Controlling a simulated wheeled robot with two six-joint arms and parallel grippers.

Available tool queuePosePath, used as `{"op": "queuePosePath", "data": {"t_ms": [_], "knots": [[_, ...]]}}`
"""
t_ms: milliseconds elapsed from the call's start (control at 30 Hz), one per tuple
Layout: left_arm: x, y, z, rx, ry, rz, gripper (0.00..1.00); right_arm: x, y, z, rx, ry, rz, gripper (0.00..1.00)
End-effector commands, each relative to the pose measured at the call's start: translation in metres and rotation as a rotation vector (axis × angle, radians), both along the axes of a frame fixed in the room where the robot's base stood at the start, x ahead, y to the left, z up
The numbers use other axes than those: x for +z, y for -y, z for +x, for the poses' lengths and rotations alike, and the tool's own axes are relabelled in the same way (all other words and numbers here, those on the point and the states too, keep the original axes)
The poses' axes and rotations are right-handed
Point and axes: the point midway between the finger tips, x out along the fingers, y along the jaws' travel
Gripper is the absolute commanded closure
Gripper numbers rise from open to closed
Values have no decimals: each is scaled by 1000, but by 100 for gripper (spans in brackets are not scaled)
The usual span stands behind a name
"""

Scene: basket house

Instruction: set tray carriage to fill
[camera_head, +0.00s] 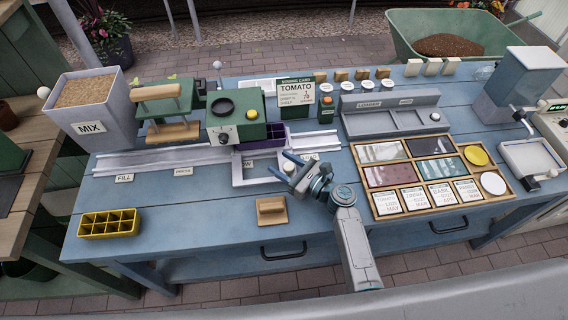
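The tray carriage is a white frame (237,172) on the pale rail (150,161), at its right part near the SOW label. A purple tray (247,146) shows at the frame's back, partly hidden under the green seeder (236,115). The FILL label (124,178) is at the rail's left end, with the PRESS label (183,172) between. My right gripper (283,168) is at the carriage's right side. Its two dark fingers are spread, with a pale round knob (289,168) between them in the picture. I cannot tell if they touch it. My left gripper is out of view.
The MIX hopper (92,122) and a press with a wooden handle (165,106) stand behind the rail. A yellow cell tray (109,223) and a wooden block (271,210) lie in front. A wooden card rack (430,210) is right of my arm. The front-left tabletop is mostly clear.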

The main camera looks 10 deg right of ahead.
Motion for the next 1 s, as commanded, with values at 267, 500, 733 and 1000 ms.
{"op": "queuePosePath", "data": {"t_ms": [267, 500, 733, 1000], "knots": [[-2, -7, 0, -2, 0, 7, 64, -2, 5, -4, -1, 0, -1, 49], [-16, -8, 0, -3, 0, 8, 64, -5, 36, -34, 0, 1, -5, 49], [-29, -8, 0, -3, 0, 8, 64, -3, 67, -62, 0, -1, -4, 49], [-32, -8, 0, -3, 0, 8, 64, 0, 79, -74, 0, 1, -1, 49]]}}
